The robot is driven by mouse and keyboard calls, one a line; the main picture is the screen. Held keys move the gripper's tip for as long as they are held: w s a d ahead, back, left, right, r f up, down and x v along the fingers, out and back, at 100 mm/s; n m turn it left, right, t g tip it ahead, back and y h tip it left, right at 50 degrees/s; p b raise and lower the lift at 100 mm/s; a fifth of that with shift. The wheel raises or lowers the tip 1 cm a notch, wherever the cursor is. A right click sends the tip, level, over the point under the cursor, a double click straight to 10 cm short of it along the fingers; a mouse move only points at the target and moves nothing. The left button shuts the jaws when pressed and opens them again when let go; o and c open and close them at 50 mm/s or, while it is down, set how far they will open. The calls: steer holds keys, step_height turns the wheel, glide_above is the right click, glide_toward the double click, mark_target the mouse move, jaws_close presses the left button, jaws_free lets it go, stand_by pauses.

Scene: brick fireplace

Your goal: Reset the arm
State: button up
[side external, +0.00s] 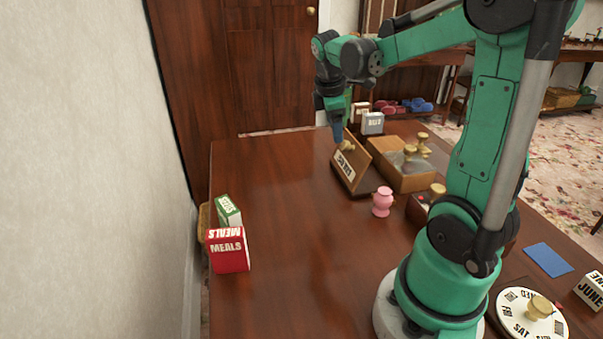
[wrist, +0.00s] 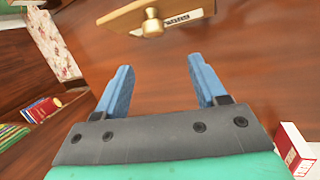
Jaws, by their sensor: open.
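My green arm stands on the table, its upper part bent over toward the far side. My gripper (side external: 338,133) points down near a wooden stand with a label (side external: 350,166). In the wrist view its two blue fingers (wrist: 160,88) are apart with nothing between them. Ahead of the fingers is a wooden board with a brass knob (wrist: 153,25) and a white label. From these views I cannot tell whether a fingertip touches the stand.
A wooden box (side external: 402,172) with knobs sits right of the stand, and a pink vase (side external: 382,201) is nearer. A red MEALS box (side external: 228,250) stands at the left edge. A blue card (side external: 548,260) and a round dial (side external: 530,315) lie right. The table's left middle is clear.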

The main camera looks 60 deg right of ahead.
steer(key=a+m+t+y, duration=0.3)
steer(key=a+m+t, duration=0.4)
steer(key=a, duration=1.5)
steer(key=shift+a+y, duration=0.15)
steer(key=shift+y, duration=0.25)
steer(key=shift+s, duration=0.1)
